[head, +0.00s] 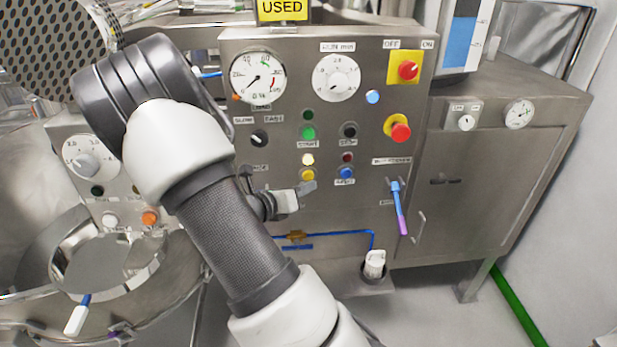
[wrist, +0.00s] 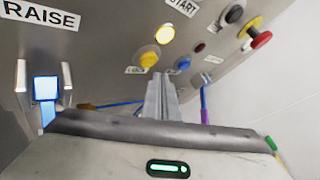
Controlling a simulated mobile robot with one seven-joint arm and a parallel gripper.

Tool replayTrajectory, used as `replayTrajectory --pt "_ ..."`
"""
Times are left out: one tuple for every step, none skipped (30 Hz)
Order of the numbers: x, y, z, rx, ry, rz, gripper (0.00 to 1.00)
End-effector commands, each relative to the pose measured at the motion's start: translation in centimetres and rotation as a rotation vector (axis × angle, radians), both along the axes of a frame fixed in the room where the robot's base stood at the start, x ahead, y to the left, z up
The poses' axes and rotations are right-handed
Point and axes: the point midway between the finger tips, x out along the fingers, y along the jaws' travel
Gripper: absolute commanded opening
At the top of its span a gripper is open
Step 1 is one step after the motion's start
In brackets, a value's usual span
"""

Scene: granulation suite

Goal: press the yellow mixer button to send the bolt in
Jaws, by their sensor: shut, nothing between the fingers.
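The yellow mixer button (head: 308,174) is on the steel control panel, below a lit pale-yellow lamp (head: 308,160). In the wrist view the yellow button (wrist: 148,57) shows above and slightly left of my fingertips, with the lit lamp (wrist: 165,33) beyond it. My gripper (head: 308,187) is shut and empty, its tips just below the yellow button in the head view. In the wrist view my gripper (wrist: 161,78) points at the panel between the yellow and blue buttons. I cannot tell whether it touches the panel. I cannot make out a bolt.
A blue button (head: 346,173) sits right of the yellow one, with a dark red lamp (head: 347,158) above it. A blue-purple handle (head: 399,205) sticks out at lower right. A round steel opening (head: 105,265) lies at left.

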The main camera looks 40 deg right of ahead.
Motion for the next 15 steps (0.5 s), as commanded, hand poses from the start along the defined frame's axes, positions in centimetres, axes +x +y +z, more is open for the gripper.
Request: replayTrajectory --pt "-0.4 0.3 0.0 0.001 0.002 0.002 0.00" --pt "-0.7 0.5 0.0 0.000 0.002 0.001 0.00" --pt "-1.0 0.7 0.1 0.000 0.002 0.001 0.00" --pt "-1.3 0.8 0.0 0.000 0.003 0.002 0.00" --pt "-1.6 1.0 0.0 0.000 0.002 0.001 0.00" --pt "-1.9 1.2 0.0 0.000 0.002 0.001 0.00" --pt "-2.2 1.4 0.0 0.000 0.003 0.002 0.00" --pt "-2.4 1.5 0.0 0.001 0.003 0.001 0.00" --pt "-2.7 1.7 0.0 0.000 0.002 0.001 0.00" --pt "-3.0 1.9 0.0 0.000 0.002 0.001 0.00" --pt "-3.2 2.0 0.0 0.000 0.001 0.001 0.00" --pt "-3.4 2.1 0.1 0.000 0.001 0.000 0.00" --pt "-3.5 2.1 0.1 0.000 0.001 0.000 0.00" --pt "-3.6 2.2 0.1 -0.001 0.001 0.001 0.00" --pt "-3.7 2.2 0.1 -0.001 0.001 0.001 0.00"
